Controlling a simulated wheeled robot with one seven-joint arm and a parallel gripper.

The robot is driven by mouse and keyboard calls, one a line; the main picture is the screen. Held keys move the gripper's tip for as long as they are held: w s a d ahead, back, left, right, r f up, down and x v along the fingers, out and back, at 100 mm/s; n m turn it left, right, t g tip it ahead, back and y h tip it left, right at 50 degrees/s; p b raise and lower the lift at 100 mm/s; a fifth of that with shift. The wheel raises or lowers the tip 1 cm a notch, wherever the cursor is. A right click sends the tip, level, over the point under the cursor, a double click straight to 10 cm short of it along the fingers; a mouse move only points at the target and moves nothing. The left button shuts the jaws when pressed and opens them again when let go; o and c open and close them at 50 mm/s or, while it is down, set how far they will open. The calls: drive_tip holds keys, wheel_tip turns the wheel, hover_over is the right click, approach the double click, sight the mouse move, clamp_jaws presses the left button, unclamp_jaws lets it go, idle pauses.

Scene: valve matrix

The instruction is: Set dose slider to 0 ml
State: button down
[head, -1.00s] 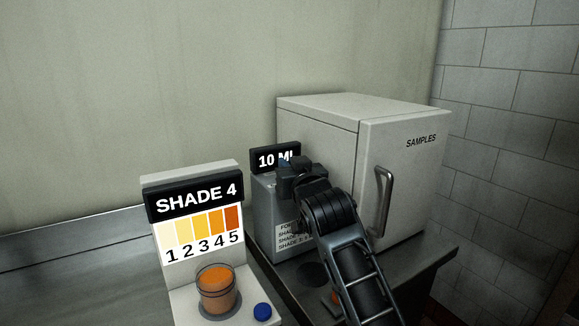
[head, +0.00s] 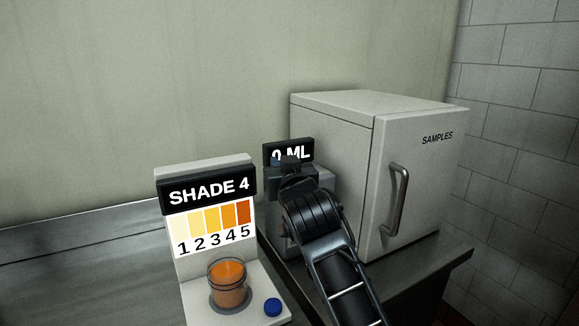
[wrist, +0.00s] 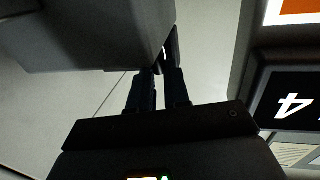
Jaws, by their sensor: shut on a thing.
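The dose display (head: 299,152) on the grey dispenser (head: 318,184) shows "0 ML", with its lower left part covered by my gripper. My gripper (head: 288,163) is at the top of the dispenser, just in front of the display's left half. In the wrist view my gripper's fingers (wrist: 158,78) are close together and shut on the dose slider at the edge of a grey body (wrist: 95,35). The slider itself is mostly hidden by the fingers and my arm in both views.
A shade stand (head: 205,190) reading "SHADE 4" stands to the left, holding a cup of orange liquid (head: 229,285) beside a blue button (head: 272,307). A white "SAMPLES" cabinet (head: 340,115) stands close on the right. The counter (head: 90,270) at left is clear.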

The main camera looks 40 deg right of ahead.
drive_tip(key=shift+w+a, duration=0.1)
drive_tip(key=shift+a, duration=0.15)
drive_tip(key=c, duration=1.1)
unclamp_jaws()
drive_tip(key=b+v, duration=0.1)
drive_tip(key=v, duration=0.7)
